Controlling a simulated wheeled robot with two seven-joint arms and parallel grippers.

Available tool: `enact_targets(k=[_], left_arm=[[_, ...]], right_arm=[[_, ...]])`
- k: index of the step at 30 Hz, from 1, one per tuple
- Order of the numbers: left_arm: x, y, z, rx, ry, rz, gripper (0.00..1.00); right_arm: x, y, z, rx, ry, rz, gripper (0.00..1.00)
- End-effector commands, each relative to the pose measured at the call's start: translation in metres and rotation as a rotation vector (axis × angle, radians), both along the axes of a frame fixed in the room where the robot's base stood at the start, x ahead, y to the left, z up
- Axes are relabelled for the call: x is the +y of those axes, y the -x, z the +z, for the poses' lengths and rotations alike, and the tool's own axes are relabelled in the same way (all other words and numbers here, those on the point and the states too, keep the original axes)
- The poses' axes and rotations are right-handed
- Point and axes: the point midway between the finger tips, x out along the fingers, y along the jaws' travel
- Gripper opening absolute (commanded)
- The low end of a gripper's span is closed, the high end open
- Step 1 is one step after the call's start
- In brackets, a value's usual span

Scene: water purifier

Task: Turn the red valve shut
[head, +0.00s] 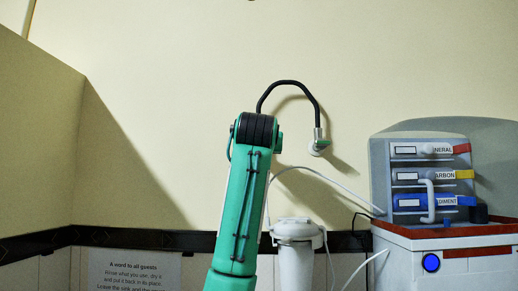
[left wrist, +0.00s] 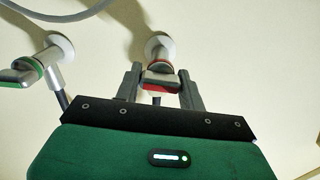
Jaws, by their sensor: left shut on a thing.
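The red valve (left wrist: 157,86) is on the pale wall in the left wrist view, below a round white wall fitting with an orange-red ring. My left gripper (left wrist: 159,78) has one finger on each side of the valve's handle and is shut on it. The handle lies crosswise between the fingers, and its lower part is partly covered. In the head view my green left arm rises in the middle and hides the red valve and the gripper. My right gripper is in neither view.
A green-handled valve (left wrist: 25,70) sits beside the red one; it also shows on the wall in the head view (head: 319,147). A black hose (head: 290,83) arches near it. The purifier (head: 420,180) with labelled cartridges and a white canister (head: 296,235) stand to the right.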

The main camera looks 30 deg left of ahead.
Motion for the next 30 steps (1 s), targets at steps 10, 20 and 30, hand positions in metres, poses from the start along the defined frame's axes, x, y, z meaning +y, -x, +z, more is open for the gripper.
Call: enact_targets(k=[10,20,30], left_arm=[[0.0,0.0,-0.001,0.113,-0.24,0.001,0.17],[-0.001,0.0,-0.001,0.249,-0.524,0.001,0.17],[-0.002,0.0,-0.001,0.391,-0.814,0.002,0.17]], right_arm=[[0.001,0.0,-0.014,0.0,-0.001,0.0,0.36],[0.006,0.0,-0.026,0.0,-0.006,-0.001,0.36],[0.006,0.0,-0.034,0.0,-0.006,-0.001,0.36]])
